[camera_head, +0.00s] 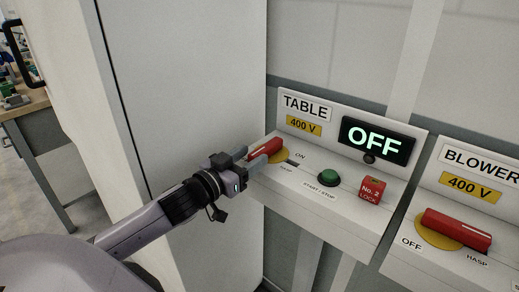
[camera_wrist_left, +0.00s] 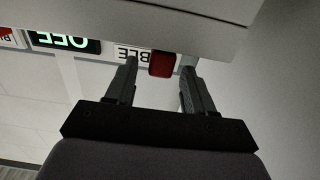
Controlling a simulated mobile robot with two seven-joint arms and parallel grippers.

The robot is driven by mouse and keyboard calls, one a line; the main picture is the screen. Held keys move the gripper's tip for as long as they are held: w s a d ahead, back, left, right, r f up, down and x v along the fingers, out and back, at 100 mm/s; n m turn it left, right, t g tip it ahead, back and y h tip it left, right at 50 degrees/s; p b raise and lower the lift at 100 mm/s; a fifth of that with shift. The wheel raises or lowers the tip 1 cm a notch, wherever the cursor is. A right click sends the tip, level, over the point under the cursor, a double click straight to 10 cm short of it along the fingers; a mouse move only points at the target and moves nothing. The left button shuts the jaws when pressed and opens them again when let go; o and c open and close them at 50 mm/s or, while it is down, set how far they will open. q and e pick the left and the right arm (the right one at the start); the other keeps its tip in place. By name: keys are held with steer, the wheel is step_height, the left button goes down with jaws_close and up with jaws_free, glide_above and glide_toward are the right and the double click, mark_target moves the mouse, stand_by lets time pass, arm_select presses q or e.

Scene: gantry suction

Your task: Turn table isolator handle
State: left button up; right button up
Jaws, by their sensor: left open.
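The table isolator's red handle (camera_head: 265,149) sits on a yellow disc (camera_head: 279,156) on the sloped front of the TABLE box (camera_head: 335,205). Its left end is close to my left gripper (camera_head: 252,155), which comes in from the left and is open. In the left wrist view the red handle (camera_wrist_left: 162,64) lies between the open fingertips of the gripper (camera_wrist_left: 160,68). I cannot tell whether a finger touches it. The display (camera_head: 375,141) above reads OFF. My right gripper is not in view.
A green start/stop button (camera_head: 328,177) and a red No. 2 lock tag (camera_head: 371,190) are right of the handle. The BLOWER box (camera_head: 455,265) with its own red handle (camera_head: 457,229) stands further right. A tall pale cabinet (camera_head: 190,90) is behind my left arm.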

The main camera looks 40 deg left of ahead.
mark_target(260, 150)
arm_select(q)
steer(key=shift+w+d+p, duration=0.15)
steer(key=shift+w+p, duration=0.15)
steer(key=shift+w, duration=1.7)
jaws_close()
